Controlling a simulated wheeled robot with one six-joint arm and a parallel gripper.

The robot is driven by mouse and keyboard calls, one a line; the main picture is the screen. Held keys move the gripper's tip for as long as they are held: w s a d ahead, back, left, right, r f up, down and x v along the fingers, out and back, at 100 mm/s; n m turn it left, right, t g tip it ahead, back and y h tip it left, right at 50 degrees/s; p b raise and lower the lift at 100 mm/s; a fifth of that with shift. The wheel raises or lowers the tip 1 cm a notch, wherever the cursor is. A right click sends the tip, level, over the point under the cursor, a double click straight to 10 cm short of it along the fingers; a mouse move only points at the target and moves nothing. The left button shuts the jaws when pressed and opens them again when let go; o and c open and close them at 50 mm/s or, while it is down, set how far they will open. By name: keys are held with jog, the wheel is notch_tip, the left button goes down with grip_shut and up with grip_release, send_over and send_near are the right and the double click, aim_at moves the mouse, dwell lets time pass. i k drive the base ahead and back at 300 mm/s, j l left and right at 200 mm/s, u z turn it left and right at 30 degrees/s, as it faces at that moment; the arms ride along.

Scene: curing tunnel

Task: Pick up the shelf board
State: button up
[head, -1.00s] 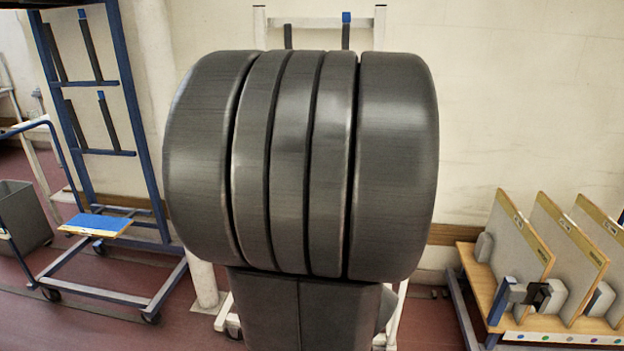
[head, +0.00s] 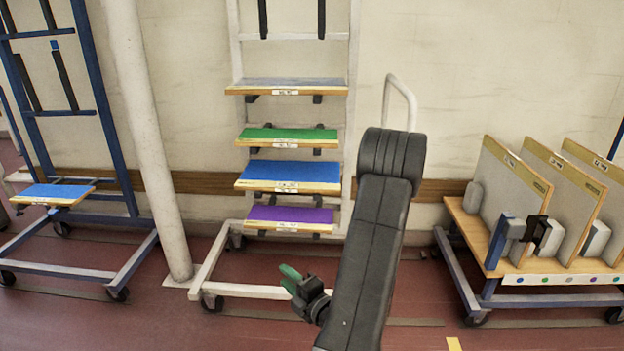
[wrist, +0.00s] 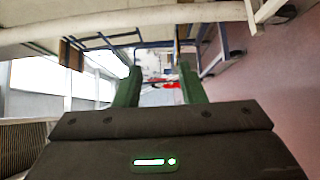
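Several shelf boards with pale wood edges and white labels rest on the white rack. They are a grey-topped board (head: 286,84), a green-topped board (head: 288,135), a blue-topped board (head: 288,172) and a purple-topped board (head: 290,215). Another blue-topped board (head: 52,193) lies on the blue rack at the left. My gripper (head: 289,273) is low in front of the white rack, below the purple board and apart from it. In the wrist view its two green fingers (wrist: 160,72) are spread with nothing between them. No board is clear in that view.
The white rack (head: 238,291) stands against the wall. A pale pipe (head: 150,150) rises between it and the blue rack (head: 105,150). At the right, a wooden-topped cart (head: 470,225) holds upright grey panels (head: 515,190). The red floor (head: 250,325) in front is open.

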aim_at(259, 174)
jog(key=i+j+z, duration=0.2)
jog(key=j+z, duration=0.2)
jog(key=i+j+z, duration=0.2)
jog(key=z, duration=0.15)
jog(key=i+j+z, duration=0.1)
jog(key=j+z, duration=0.3)
jog(key=j, duration=0.15)
jog(key=i+j, duration=0.1)
jog(key=j, duration=0.45)
jog(key=i+j, duration=0.1)
jog(key=j, duration=0.5)
jog(key=l+z, duration=0.05)
